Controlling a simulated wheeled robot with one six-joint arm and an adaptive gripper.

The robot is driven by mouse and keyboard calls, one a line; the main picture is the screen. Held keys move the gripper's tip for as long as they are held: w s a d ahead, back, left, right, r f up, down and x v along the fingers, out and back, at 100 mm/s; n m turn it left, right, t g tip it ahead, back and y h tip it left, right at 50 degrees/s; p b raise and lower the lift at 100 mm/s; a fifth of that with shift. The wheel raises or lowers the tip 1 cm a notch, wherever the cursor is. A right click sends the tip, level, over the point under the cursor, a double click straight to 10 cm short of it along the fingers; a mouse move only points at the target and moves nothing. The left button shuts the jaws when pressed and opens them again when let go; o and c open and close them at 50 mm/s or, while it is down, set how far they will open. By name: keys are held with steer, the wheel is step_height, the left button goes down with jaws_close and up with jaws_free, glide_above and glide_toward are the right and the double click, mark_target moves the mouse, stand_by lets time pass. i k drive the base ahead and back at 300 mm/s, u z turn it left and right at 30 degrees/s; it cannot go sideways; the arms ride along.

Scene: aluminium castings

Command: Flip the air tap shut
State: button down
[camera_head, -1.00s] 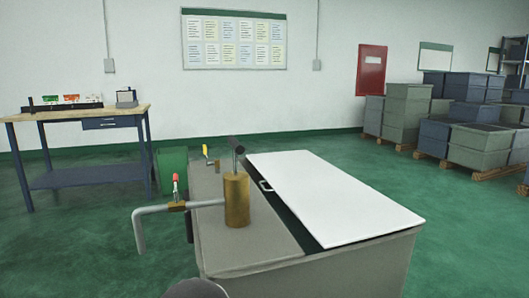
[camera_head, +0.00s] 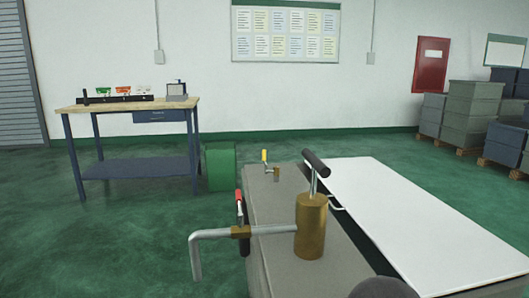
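Two small taps show on the grey box; I cannot tell from labels which is the air tap. One has a yellow lever (camera_head: 264,156), standing upright beside a small brass fitting (camera_head: 276,174) at the box's far left corner. The other has a red lever (camera_head: 239,207), standing upright above a brass valve body (camera_head: 240,232) on a bent grey pipe (camera_head: 209,235). The pipe runs into a brass cylinder (camera_head: 310,229) with a black T-handle (camera_head: 316,164) on top.
A green bin (camera_head: 221,167) and a workbench (camera_head: 126,106) stand behind, left. Crates (camera_head: 471,112) are stacked far right. Green floor (camera_head: 110,245) is open on the left.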

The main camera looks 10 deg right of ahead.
mark_target(265, 161)
steer(key=i, duration=0.15)
steer(key=u, duration=0.5)
steer(key=k, duration=1.15)
steer(key=u, duration=1.2)
steer(key=i, duration=3.8)
steer(key=z, duration=1.2)
steer(key=i, duration=0.85)
steer(key=z, duration=1.45)
steer(key=i, duration=0.6)
steer(key=z, duration=0.4)
